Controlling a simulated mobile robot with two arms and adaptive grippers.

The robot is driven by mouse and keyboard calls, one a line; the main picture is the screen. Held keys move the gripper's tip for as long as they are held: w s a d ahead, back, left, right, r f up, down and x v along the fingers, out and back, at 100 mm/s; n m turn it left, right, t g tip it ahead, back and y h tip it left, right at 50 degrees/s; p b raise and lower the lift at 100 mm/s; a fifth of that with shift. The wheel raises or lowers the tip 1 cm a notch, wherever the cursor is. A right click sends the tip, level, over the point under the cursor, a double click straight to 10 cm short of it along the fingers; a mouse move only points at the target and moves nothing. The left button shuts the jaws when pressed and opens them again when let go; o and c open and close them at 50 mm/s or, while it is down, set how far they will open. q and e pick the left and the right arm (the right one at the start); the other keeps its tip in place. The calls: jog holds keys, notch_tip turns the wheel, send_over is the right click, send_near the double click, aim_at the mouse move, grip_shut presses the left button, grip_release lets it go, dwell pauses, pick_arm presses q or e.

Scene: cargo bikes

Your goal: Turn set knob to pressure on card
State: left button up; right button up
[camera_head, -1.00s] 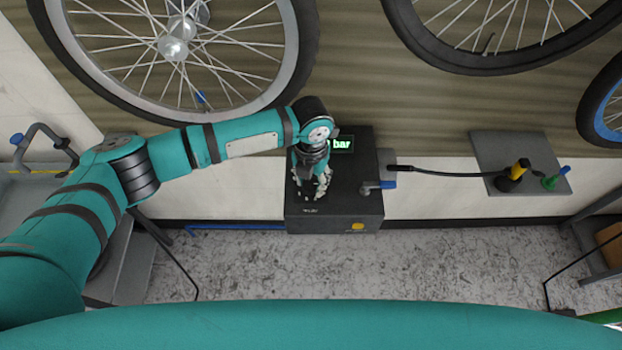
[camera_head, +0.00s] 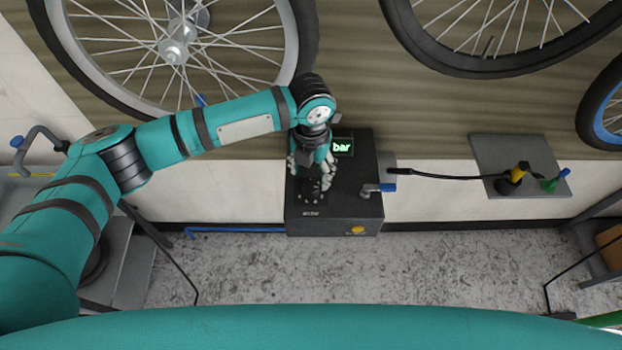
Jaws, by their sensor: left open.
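A dark box (camera_head: 340,217) stands against the wall in the middle, with a lit green display (camera_head: 342,147) on its top. The display shows "bar"; its number is hidden behind my left wrist. A black set knob (camera_head: 311,187) with light marks around it sits on the box's left part. My left gripper (camera_head: 311,174) is open just above and behind the knob, its fingers pointing down. I cannot tell whether the fingers touch the knob. No card with a pressure can be made out. My right gripper is not in view.
A black hose (camera_head: 440,176) runs right to a grey plate (camera_head: 490,145) holding yellow and green fittings. Wheels (camera_head: 290,85) hang above. The floor in front is clear.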

aim_at(311, 186)
pick_arm(q)
notch_tip(311, 186, up, 6)
jog(key=shift+r, duration=0.25)
dwell(0.5)
